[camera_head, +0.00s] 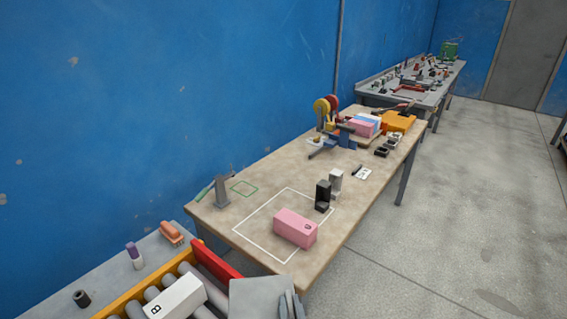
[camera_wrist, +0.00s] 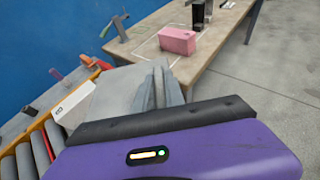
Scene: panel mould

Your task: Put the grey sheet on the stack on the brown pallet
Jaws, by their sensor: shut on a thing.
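The grey sheet (camera_head: 258,299) is at the bottom of the head view, beside the roller conveyor. My gripper (camera_head: 291,304) is shut on its right edge. In the wrist view the sheet (camera_wrist: 115,92) sticks out to the left of the closed fingers (camera_wrist: 160,88), above the conveyor side. The stack (camera_head: 364,124), with pink and pale blue layers, is at the far part of the wooden table. It lies on the brown pallet (camera_head: 368,138), of which only a thin edge shows.
A pink block (camera_head: 295,229) stands in a white outline on the wooden table (camera_head: 225,222), near black and pale blocks (camera_head: 323,195). A stand with yellow and red discs (camera_head: 327,108) is left of the stack; an orange tray (camera_head: 399,121) is right. A white box (camera_head: 175,298) lies on the rollers.

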